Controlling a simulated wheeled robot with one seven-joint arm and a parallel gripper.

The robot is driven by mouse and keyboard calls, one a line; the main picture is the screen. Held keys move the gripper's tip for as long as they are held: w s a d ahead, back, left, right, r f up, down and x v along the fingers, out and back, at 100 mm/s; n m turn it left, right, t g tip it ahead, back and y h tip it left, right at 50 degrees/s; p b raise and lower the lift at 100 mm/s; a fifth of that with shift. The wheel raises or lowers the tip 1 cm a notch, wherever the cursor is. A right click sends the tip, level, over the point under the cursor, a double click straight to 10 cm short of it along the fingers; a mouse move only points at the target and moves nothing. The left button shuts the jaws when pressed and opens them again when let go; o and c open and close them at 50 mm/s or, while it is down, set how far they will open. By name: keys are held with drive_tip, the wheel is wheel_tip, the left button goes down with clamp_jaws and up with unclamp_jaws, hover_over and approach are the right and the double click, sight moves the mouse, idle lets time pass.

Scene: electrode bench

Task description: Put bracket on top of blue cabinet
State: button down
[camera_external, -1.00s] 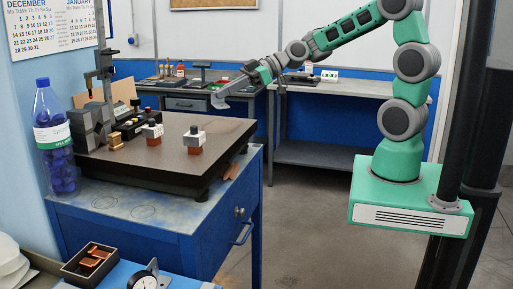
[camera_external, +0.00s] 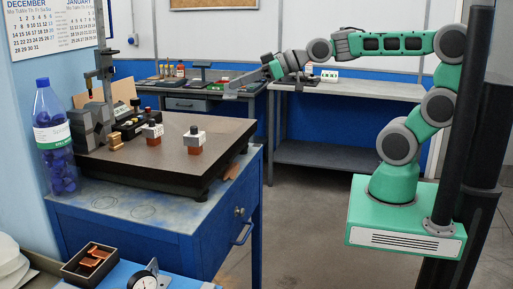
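The blue cabinet (camera_external: 165,243) stands at the left, with a dark surface plate (camera_external: 120,165) covering most of its top. I cannot say for sure which thing is the bracket. Copper-coloured angled pieces (camera_external: 93,259) lie in a small dark open box (camera_external: 72,270) at the lower left. My gripper (camera_external: 236,90) is held in the air, above and beyond the plate's far right corner in the picture. It looks small here, and I cannot tell whether its fingers are apart or hold anything.
On the plate stand two small blocks with red-brown bases (camera_external: 195,141) (camera_external: 153,134) and a grey height stand (camera_external: 97,118). A blue bottle (camera_external: 54,140) stands at the cabinet's left. A dial gauge (camera_external: 143,281) lies in front. A grey bench (camera_external: 345,90) stands behind; open floor lies between.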

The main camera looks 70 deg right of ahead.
drive_tip(key=s+r, duration=0.1)
drive_tip(key=y+p, duration=0.1)
drive_tip(key=p, duration=0.3)
hover_over(200, 129)
drive_tip(key=shift+n, duration=0.4)
drive_tip(key=f, duration=0.8)
drive_tip(key=shift+s+a+f, duration=0.2)
drive_tip(key=shift+f, duration=0.1)
drive_tip(key=f, duration=0.1)
drive_tip(key=f+p, duration=0.1)
drive_tip(key=f, duration=0.1)
drive_tip(key=shift+w+f, duration=0.2)
drive_tip(key=shift+f, duration=0.15)
drive_tip(key=shift+f+b, duration=0.2)
drive_tip(key=shift+b, duration=0.15)
drive_tip(key=c, duration=1.7)
unclamp_jaws()
